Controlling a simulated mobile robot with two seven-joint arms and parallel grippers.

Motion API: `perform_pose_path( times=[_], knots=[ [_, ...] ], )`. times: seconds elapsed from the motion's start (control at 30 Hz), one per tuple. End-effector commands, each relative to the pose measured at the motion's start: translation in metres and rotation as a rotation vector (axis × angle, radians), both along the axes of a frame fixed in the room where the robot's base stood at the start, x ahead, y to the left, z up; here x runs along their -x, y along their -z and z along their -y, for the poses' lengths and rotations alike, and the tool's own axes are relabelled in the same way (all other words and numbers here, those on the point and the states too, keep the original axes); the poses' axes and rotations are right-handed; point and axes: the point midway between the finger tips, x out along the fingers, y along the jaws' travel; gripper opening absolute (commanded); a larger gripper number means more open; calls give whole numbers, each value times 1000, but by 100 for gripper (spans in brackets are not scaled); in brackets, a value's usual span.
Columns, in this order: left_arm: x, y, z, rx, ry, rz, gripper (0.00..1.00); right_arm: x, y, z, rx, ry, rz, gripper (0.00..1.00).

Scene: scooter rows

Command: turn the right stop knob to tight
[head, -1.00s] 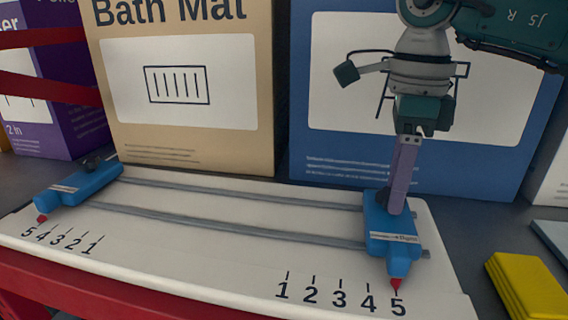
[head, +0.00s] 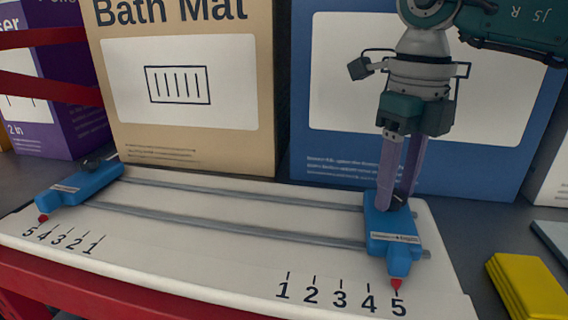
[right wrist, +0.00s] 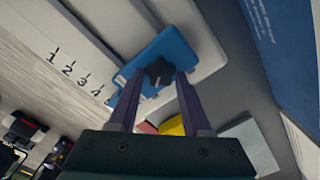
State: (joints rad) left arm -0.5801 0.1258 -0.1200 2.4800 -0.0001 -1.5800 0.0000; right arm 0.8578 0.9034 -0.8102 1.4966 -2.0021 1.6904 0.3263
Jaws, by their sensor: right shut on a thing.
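The right stop (head: 392,232) is a blue block on two grey rails, its red pointer at the 5 of the right scale. Its dark star-shaped knob (right wrist: 158,73) shows in the right wrist view, on top of the block. My right gripper (head: 397,203) comes down from above with its purple fingers on either side of the knob, shut on it. In the right wrist view the fingertips (right wrist: 160,75) flank the knob. The left stop (head: 80,187), also blue with a dark knob, sits at the left scale's 5. My left gripper is not in view.
The white base board (head: 230,255) carries the rails and both number scales. A tan Bath Mat box (head: 185,150) and a blue box (head: 320,150) stand close behind. A yellow block (head: 525,288) lies to the right. The rails between the stops are clear.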

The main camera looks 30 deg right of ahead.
Motion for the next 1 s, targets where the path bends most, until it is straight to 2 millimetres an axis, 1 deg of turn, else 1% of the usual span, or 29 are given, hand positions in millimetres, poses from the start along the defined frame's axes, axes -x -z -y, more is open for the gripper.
perform_pose_path(
  times=[0.23,0.67,0.7,0.93,0.97,1.0],
  knots=[
    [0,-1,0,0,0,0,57,0,-1,-1,-3,62,2,0],
    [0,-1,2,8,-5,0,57,0,-1,-1,-3,74,2,0],
    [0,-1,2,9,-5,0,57,0,-1,-1,-3,73,2,50],
    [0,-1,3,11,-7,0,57,0,-1,-1,-2,72,1,76],
    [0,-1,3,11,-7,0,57,0,-1,-1,-2,72,1,79],
    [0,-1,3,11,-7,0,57,0,-1,-1,-1,72,1,79]
  ],
)
